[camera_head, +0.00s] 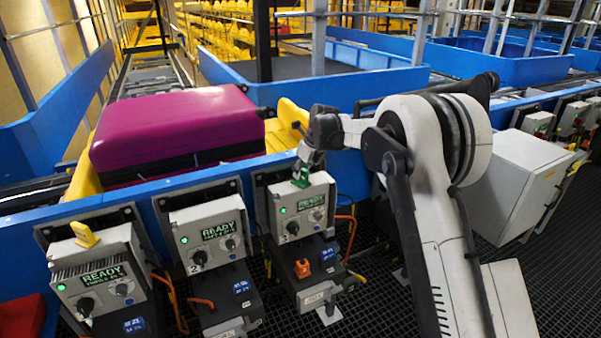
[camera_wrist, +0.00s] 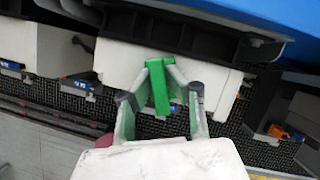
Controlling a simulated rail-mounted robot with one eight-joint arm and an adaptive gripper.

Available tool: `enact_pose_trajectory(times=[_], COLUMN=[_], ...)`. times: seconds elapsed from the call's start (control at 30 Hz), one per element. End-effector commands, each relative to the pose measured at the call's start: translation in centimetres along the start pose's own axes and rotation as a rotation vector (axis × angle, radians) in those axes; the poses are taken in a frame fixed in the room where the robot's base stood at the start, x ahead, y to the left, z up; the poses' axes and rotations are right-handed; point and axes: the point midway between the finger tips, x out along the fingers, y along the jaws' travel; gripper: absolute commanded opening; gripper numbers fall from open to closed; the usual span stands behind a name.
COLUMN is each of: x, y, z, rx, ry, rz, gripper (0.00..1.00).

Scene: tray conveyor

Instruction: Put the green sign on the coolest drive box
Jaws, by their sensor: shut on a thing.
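The green sign (camera_head: 301,176) is between the fingers of my gripper (camera_head: 308,158), at the top of the right one of three near control boxes (camera_head: 301,201). I cannot tell whether it touches the box top. In the wrist view the green sign (camera_wrist: 159,88) stands between both fingers of my gripper (camera_wrist: 164,68), over a white box top (camera_wrist: 118,62). The middle control box (camera_head: 210,241) has a bare top. The left control box (camera_head: 98,270) bears a yellow sign (camera_head: 84,234).
An orange piece (camera_head: 302,268) sits on the dark unit below the right box. A purple suitcase (camera_head: 178,130) lies on the conveyor behind the blue rail (camera_head: 225,176). A grey cabinet (camera_head: 517,183) and more control boxes (camera_head: 540,123) stand further right.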

Motion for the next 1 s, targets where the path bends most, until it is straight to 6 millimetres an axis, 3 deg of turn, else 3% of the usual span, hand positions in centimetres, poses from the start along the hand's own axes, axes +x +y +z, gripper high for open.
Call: enact_pose_trajectory(times=[0.03,0.07,0.2,0.57,1.0], x=[0.2,0.2,0.1,-0.5,-8.4], y=[0.0,0.0,0.0,0.0,0.0], z=[-0.1,-0.1,0.0,0.1,0.1], rx=[0.0,0.0,0.0,0.0,0.001], ry=[0.0,0.0,0.0,0.0,0.0], rz=[0.0,0.0,0.0,0.0,0.0], gripper=[0.0,0.17,0.32,0.32,0.32])
